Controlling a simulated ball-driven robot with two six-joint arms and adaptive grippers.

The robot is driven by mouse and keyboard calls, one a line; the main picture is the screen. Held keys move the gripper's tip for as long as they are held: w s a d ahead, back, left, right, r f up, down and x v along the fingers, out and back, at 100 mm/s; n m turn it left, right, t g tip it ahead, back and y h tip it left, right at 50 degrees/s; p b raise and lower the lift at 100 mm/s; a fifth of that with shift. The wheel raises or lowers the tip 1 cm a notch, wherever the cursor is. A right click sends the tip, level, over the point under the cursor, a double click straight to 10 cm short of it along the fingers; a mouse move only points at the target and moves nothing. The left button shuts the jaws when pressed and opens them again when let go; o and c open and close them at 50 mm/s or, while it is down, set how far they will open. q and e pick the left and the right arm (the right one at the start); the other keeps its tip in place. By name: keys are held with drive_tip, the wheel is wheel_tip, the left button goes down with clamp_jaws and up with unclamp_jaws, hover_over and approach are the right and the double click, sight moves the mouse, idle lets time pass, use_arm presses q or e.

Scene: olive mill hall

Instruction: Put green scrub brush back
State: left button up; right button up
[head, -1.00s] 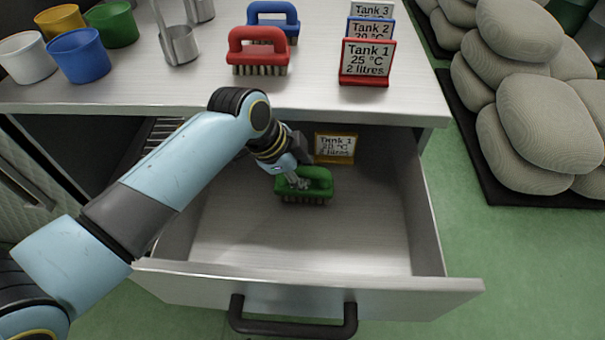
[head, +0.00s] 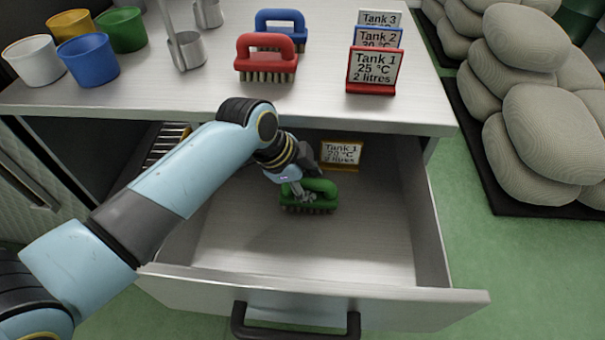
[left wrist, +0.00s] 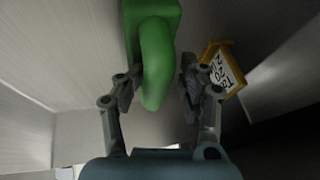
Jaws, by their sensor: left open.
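The green scrub brush (head: 318,194) stands bristles down on the floor of the open drawer (head: 300,240). My left gripper (head: 300,192) is inside the drawer at the brush handle. In the left wrist view the open fingers (left wrist: 158,92) are on either side of the green handle (left wrist: 157,60), with a gap at each side. A yellow-framed sign (head: 342,155) stands at the back of the drawer, right of the gripper; it also shows in the left wrist view (left wrist: 222,68). My right gripper is in neither view.
On the worktop (head: 200,100) above the drawer stand a red brush (head: 265,60), a blue brush (head: 282,28), steel ladles (head: 187,50), several coloured cups (head: 90,60) and tank signs (head: 373,70). The drawer front (head: 400,300) and sides wall in the arm. The front of the drawer floor is clear.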

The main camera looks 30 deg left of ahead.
use_arm(q)
drive_tip(key=p+v, duration=0.1)
drive_tip(key=v, duration=1.1)
drive_tip(key=shift+p, duration=0.4)
drive_tip(key=shift+r, duration=0.1)
